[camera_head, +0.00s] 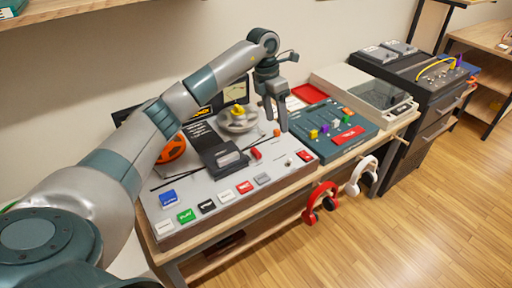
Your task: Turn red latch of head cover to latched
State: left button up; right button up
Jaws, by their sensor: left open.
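The dark head cover (222,160) sits on the grey tape-machine panel, near its middle. A small red latch (256,153) is just right of the cover; its exact turn angle is too small to tell. My left arm reaches in from the left over the machine. My left gripper (276,122) is open and empty, fingers pointing down, above and to the right of the red latch in the picture and apart from it. My right gripper is not in view.
The panel (208,215) has a row of coloured buttons in front and a metal reel (237,120) behind. A teal mixer (332,130) and a turntable (372,92) stand to the right. Red headphones (320,202) and white headphones (361,175) hang at the front edge. The wooden floor is clear.

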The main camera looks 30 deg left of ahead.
pick_arm(q)
jog(key=s+a+r+n+g+y, duration=0.1)
jog(key=a+r+y, duration=0.1)
jog(key=a, duration=0.4)
jog(key=shift+s+a+r, duration=0.25)
jog(key=shift+r, duration=0.3)
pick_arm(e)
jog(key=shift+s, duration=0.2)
pick_arm(q)
jog(key=shift+f, duration=0.1)
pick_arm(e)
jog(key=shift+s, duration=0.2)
pick_arm(q)
jog(key=p, duration=0.3)
send_near(256, 151)
notch_tip(256, 151, down, 8)
jog(key=shift+w+f+p, duration=0.1)
jog(key=shift+p, duration=0.75)
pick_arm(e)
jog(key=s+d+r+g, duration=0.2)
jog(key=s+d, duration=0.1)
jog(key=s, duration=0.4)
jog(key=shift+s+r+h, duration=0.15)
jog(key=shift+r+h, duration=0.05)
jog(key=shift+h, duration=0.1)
pick_arm(q)
jog(key=shift+c, duration=0.3)
jog(key=c, duration=1)
